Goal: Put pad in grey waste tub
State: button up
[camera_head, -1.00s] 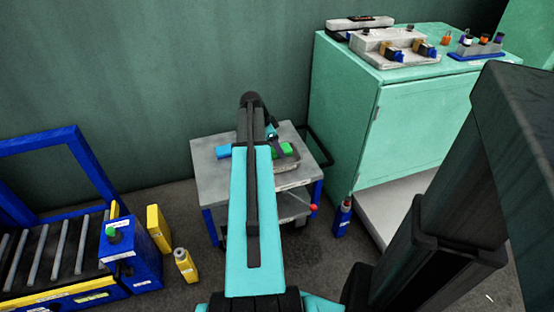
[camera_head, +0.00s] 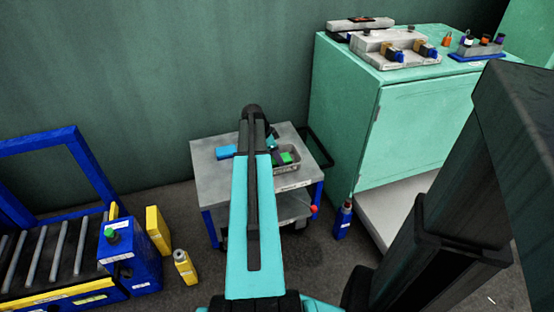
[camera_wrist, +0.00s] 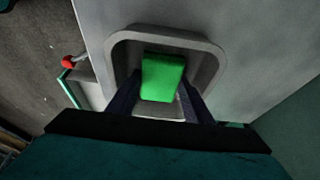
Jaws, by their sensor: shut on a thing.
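The green pad (camera_wrist: 163,77) is between the two dark fingers of my gripper (camera_wrist: 158,96), which is shut on it. The grey waste tub (camera_wrist: 213,47) is a rounded rectangular tub whose rim surrounds the pad in the wrist view. In the head view the pad (camera_head: 287,157) shows within the outline of the tub (camera_head: 291,172), on the right side of the cart top. The pad appears at or just inside the tub's opening; its exact height above the floor of the tub is unclear. My arm hides part of the tub and most of the gripper in the head view.
The grey cart (camera_head: 211,178) also carries a bright blue block (camera_head: 226,152) left of my arm. A green cabinet (camera_head: 418,122) stands close on the right. A red-capped blue bottle (camera_head: 343,220) is on the floor. A roller conveyor (camera_head: 45,270) is at left.

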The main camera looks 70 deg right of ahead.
jog(key=shift+f, duration=0.15)
jog(key=o, duration=1)
jog(key=p+v, duration=0.2)
jog(key=v, duration=1)
jog(key=shift+r, duration=0.2)
